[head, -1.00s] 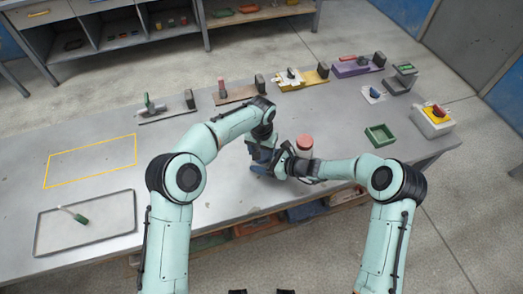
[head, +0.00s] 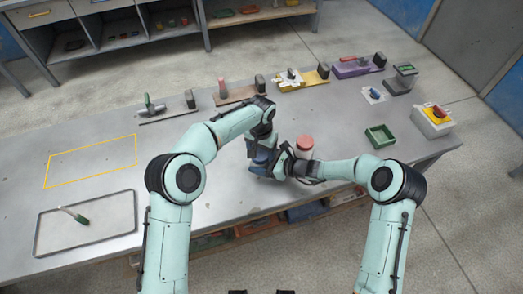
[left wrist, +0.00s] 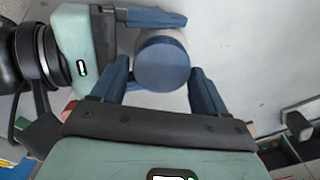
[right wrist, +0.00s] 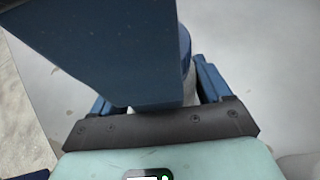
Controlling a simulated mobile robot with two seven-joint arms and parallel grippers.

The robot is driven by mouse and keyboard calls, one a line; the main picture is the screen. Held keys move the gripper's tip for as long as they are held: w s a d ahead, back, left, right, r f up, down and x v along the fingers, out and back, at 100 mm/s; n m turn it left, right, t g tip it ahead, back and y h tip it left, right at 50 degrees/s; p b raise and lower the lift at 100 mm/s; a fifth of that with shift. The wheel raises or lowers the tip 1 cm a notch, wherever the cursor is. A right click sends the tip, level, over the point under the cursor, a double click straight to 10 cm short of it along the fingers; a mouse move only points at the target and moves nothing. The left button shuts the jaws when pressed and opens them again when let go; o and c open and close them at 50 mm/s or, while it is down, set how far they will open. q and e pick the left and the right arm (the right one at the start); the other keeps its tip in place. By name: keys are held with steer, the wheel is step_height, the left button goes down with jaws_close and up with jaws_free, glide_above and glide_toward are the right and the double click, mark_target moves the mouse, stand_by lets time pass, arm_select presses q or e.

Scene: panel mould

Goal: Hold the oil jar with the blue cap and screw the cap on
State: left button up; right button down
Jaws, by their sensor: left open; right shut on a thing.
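The blue cap (left wrist: 162,62) shows as a round disc from above in the left wrist view, on top of the oil jar. The pale jar body (right wrist: 189,90) shows below the cap in the right wrist view, mostly hidden. My left gripper (left wrist: 160,85) is open, its fingers on either side of the cap. My right gripper (right wrist: 155,95) is shut on the jar's body. In the head view both grippers meet over the table's front middle and hide most of the jar. I cannot tell how tightly the cap sits.
A pink-capped jar (head: 305,146) stands just right of my grippers. Several fixtures line the back edge. A brush (head: 75,215) lies in a framed tray at left.

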arm_select(q)
steer(key=r, duration=0.4)
steer(key=shift+s+d+r, duration=0.1)
steer(key=shift+s+d, duration=0.2)
steer(key=shift+d, duration=0.1)
steer(key=shift+c, duration=0.4)
steer(key=n, duration=0.2)
steer(key=shift+w+a+r+n, duration=0.1)
steer(key=shift+a+r+n, duration=0.05)
steer(key=shift+r+n, duration=0.25)
steer(key=n, duration=0.2)
steer(key=r+n, duration=0.1)
steer(key=n, duration=0.1)
steer(key=shift+a, duration=0.1)
steer(key=n, duration=0.2)
steer(key=r+n, duration=0.1)
steer(key=n, duration=0.3)
steer(key=shift+a+r+n, duration=0.25)
steer(key=shift+r+n, duration=0.15)
steer(key=shift+f, duration=0.1)
steer(key=shift+f, duration=3.95)
steer(key=shift+c, duration=0.3)
